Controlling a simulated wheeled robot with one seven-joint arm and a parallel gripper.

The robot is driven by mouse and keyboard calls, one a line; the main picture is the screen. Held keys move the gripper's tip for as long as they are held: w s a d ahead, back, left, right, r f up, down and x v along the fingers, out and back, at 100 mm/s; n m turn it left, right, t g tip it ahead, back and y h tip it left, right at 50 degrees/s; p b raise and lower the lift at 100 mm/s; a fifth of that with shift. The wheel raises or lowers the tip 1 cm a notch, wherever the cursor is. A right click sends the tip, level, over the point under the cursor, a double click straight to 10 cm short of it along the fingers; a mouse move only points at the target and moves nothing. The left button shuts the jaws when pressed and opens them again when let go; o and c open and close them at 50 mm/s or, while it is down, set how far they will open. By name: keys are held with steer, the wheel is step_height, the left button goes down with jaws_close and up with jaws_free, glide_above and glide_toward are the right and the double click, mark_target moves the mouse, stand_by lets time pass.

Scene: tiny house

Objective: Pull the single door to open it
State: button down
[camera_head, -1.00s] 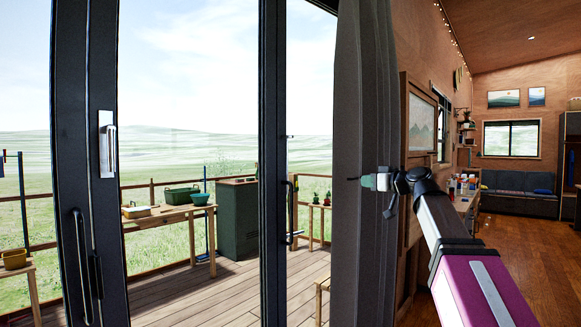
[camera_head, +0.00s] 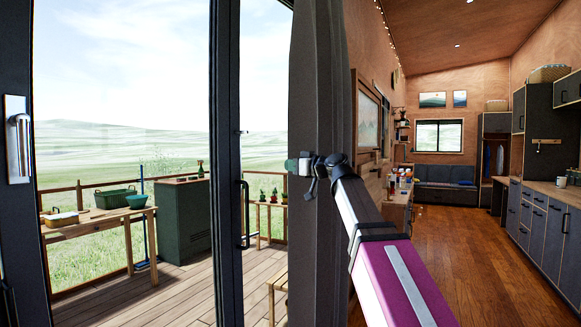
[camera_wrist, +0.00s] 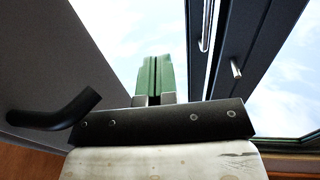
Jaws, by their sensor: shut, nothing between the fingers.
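A dark-framed glass door stands at the left in the head view, with an upright post (camera_head: 226,110) and a long black bar handle (camera_head: 245,208). Another dark frame (camera_head: 17,230) at the left edge carries a silver handle on a plate (camera_head: 18,138). I cannot tell for certain which frame is the single door. My gripper (camera_head: 291,166) is to the right of the bar handle, apart from it, in front of a dark grey curtain-like panel (camera_head: 316,85). In the wrist view its green fingers (camera_wrist: 156,75) are together and empty, left of a dark frame with a silver bar handle (camera_wrist: 206,25).
Beyond the glass is a wooden deck (camera_head: 165,300) with a table (camera_head: 92,228), a green cabinet (camera_head: 183,220) and railings. On the right, a clear wooden floor (camera_head: 450,255) runs past dark kitchen cabinets (camera_head: 545,225) to a grey sofa (camera_head: 443,178).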

mark_target(244, 162)
steer(key=x, duration=1.9)
steer(key=shift+w+a, duration=0.25)
steer(key=shift+a, duration=0.05)
